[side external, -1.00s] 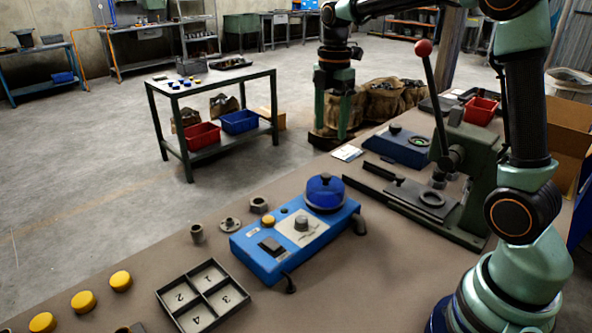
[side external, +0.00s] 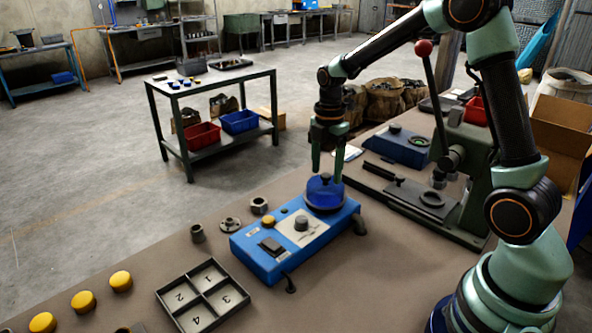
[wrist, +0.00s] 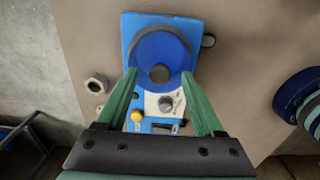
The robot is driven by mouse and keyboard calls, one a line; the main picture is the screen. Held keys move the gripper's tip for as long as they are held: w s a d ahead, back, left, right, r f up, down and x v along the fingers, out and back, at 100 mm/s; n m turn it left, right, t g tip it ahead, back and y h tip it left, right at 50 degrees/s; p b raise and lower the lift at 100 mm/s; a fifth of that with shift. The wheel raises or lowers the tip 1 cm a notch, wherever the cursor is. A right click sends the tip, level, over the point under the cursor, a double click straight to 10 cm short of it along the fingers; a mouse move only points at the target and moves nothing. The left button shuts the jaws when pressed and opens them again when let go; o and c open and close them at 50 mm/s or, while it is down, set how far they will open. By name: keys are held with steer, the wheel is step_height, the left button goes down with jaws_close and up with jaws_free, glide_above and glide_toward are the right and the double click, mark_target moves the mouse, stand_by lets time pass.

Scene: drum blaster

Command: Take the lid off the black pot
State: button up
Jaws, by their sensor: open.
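No plainly black pot shows; a round blue drum with a translucent blue lid (side external: 322,197) sits on the far end of the blue machine (side external: 290,240). The lid has a dark knob (side external: 325,177) on top. In the wrist view the lid (wrist: 160,46) is closed on the drum, with its knob (wrist: 159,73) in the middle. My gripper (side external: 328,170) is open and empty, pointing down at the lid, its green fingertips near the knob's height or just above. In the wrist view the fingers stand apart on either side of the knob. Whether they touch anything cannot be told.
A lever press (side external: 465,165) with a red-knobbed handle stands right of the machine. A second blue device (side external: 400,148) is behind. A numbered tray (side external: 203,297), yellow caps (side external: 121,281) and metal nuts (side external: 259,205) lie to the left.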

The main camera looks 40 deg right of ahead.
steer(key=shift+f, duration=0.4)
jaws_close()
steer(key=shift+r, duration=0.1)
